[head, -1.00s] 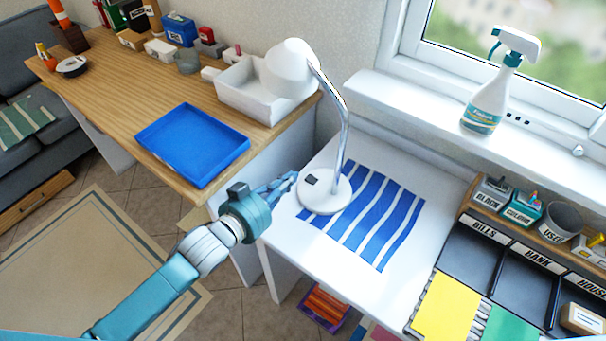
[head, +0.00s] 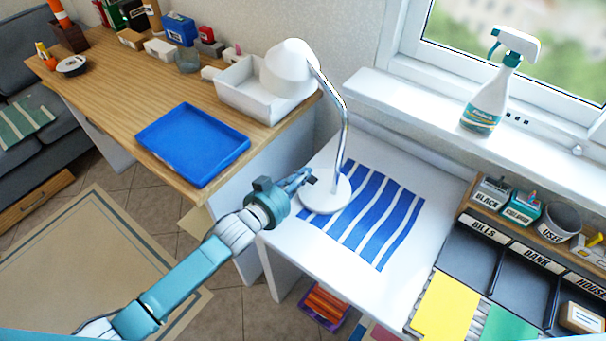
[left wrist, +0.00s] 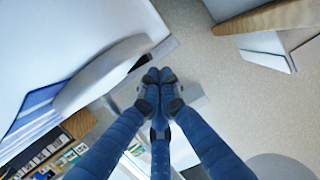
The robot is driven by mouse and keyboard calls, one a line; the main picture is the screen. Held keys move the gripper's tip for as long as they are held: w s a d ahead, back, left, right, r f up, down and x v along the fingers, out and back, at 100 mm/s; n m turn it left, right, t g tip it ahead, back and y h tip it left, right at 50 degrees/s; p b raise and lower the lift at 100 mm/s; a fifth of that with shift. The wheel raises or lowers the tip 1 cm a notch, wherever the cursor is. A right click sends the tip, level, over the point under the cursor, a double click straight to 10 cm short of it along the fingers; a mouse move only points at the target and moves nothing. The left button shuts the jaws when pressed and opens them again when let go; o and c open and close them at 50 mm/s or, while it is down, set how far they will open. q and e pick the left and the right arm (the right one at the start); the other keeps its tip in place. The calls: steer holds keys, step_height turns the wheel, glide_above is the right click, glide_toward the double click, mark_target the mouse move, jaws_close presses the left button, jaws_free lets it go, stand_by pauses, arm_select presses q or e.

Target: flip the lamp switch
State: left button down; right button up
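The white desk lamp (head: 325,196) stands on the white desk, with a round base, a curved chrome stem and a white shade (head: 290,68). A small dark switch (head: 312,180) sits on the left part of its base, partly hidden by my fingers. My left gripper (head: 304,178) is at the base's left edge, with its fingertips at the switch; I cannot tell if they touch it. In the left wrist view my blue fingers (left wrist: 157,76) are drawn together with nothing between them, beside the pale lamp base (left wrist: 95,78). My right gripper is not in view.
A blue-striped mat (head: 385,215) lies under and right of the lamp. A wooden table with a blue tray (head: 193,144) and a white bin (head: 240,95) is at the left. A spray bottle (head: 490,100) stands on the sill. Dark labelled trays (head: 520,285) are at the right.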

arm_select(q)
steer(key=shift+a+f+n, duration=0.15)
steer(key=shift+f+n, duration=0.15)
steer(key=shift+f, duration=0.05)
steer(key=shift+w+a+f+h, duration=0.2)
steer(key=shift+a+f+h, duration=0.05)
steer(key=shift+f+h, duration=0.05)
steer(key=r+p, duration=0.2)
steer(key=r, duration=0.1)
steer(key=r+p, duration=0.1)
steer(key=shift+w+a+r+p, duration=0.15)
steer(key=shift+w+r+p, duration=0.1)
steer(key=shift+p, duration=0.1)
steer(key=b+v, duration=0.1)
steer(key=v, duration=0.9)
steer(key=shift+a, duration=0.25)
steer(key=shift+w, duration=0.15)
steer(key=shift+f+n, duration=0.1)
steer(key=shift+n, duration=0.2)
